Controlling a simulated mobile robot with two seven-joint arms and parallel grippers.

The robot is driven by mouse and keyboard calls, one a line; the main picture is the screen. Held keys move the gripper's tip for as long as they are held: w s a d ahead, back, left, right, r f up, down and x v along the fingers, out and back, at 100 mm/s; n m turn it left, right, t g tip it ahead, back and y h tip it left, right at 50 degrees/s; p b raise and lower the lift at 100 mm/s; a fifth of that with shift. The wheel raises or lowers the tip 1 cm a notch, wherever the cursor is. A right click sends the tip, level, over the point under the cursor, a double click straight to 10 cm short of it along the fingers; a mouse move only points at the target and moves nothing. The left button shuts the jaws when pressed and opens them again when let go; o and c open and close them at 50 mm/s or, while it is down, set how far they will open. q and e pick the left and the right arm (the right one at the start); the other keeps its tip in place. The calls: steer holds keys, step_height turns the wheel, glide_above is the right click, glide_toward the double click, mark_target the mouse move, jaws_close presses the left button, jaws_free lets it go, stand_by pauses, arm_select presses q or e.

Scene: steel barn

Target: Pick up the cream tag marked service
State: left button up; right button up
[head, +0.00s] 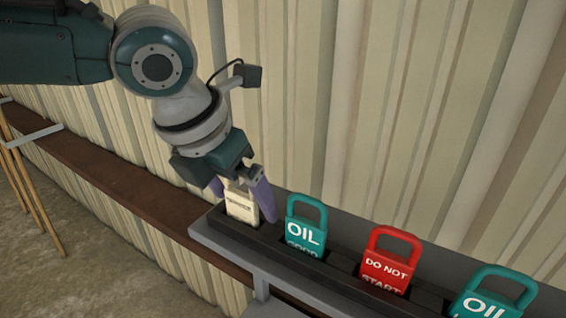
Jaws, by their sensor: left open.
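The cream tag (241,207) stands in the black slotted holder at its left end. Its writing is too small to read here, and its top is hidden by my gripper. My left gripper (245,199) comes down over it from above. Its two purple fingers are open, one on each side of the tag's upper part. I cannot tell whether either finger touches the tag. My right gripper is not in view.
The black holder (271,237) lies on a grey shelf (205,232). Beside the cream tag stand a teal OIL tag (305,228), a red DO NOT START tag (389,262) and another teal OIL tag (492,296). A corrugated wall (290,90) rises close behind.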

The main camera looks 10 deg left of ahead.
arm_select(q)
steer(key=c, duration=1.4)
steer(key=shift+r, duration=0.1)
